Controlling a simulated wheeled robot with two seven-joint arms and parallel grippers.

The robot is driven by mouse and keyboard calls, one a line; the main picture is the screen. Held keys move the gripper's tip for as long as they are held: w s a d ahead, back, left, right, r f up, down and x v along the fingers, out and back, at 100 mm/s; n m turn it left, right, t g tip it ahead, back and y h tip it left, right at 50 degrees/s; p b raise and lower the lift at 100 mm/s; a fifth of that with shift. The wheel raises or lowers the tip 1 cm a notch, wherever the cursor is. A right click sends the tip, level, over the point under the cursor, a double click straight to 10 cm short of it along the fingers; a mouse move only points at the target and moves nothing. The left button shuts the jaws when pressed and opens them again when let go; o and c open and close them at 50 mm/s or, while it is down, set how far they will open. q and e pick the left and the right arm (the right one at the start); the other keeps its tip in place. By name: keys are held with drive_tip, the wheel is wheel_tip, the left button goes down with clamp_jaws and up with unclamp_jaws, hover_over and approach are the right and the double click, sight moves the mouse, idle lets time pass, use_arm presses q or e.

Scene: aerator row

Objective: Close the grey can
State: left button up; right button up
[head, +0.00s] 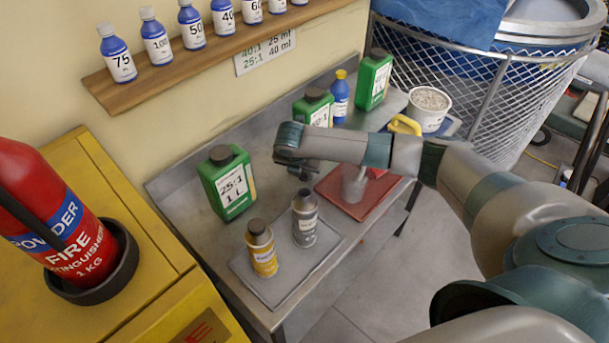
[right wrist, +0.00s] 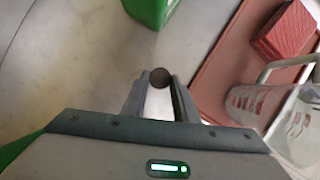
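The grey can (head: 305,225) stands upright on a grey tray (head: 283,287) on the metal bench, next to a yellow can (head: 262,252) with a brown cap. The grey can's top is grey; I cannot tell clearly whether its mouth is open. My right gripper (head: 301,172) is above and behind the grey can, apart from it. In the right wrist view its fingers (right wrist: 160,90) are closed on a small dark round cap (right wrist: 161,77), clear of the bench. The grey can is not visible there. My left gripper is not in view.
A green jug (head: 229,187) stands left of my right gripper, with other green jugs (head: 373,80) and a blue bottle (head: 340,98) behind. A red tray (head: 332,190) with a clear measuring jug (head: 354,184) lies to the right. A bottle shelf (head: 215,55) runs along the wall.

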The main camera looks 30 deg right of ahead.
sight(303, 177)
drive_tip(key=shift+r, duration=0.1)
idle(0.3)
wheel_tip(303, 177, up, 10)
drive_tip(key=b, duration=0.3)
drive_tip(key=shift+b, duration=0.35)
idle(0.4)
